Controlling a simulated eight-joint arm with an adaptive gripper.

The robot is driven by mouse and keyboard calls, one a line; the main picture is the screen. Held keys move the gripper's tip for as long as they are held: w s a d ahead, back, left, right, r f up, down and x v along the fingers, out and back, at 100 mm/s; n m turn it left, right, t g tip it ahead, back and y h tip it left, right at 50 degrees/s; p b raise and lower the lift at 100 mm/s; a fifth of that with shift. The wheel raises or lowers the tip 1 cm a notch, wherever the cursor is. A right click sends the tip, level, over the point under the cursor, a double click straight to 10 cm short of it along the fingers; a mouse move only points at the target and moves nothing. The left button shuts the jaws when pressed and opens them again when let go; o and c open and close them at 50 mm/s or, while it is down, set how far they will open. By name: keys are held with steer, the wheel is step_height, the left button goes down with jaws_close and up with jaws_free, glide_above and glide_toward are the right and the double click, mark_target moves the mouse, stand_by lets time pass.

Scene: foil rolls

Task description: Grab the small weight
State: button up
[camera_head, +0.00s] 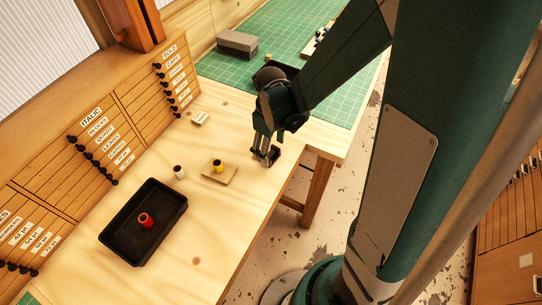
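My gripper (265,156) points down above the bare wood near the right edge of the bench. Its two fingertips look apart, so it appears open, and I see nothing clearly held between them. I cannot make out the small weight with certainty. A tiny brass-coloured piece (268,57) on the green mat, beside a grey block (237,43), may be it, but it is too small to tell. It lies well behind my gripper, apart from it. My arm hides part of the mat.
A black tray (172,236) holds a red roll (145,220). A white roll (179,172) stands on the bench. A yellow roll (218,166) sits on a small wooden board (209,177). Labelled drawers (105,140) line the left. The green mat (215,68) lies behind.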

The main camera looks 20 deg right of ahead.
mark_target(271, 153)
steer(key=shift+f, duration=1.65)
steer(key=c, duration=1.4)
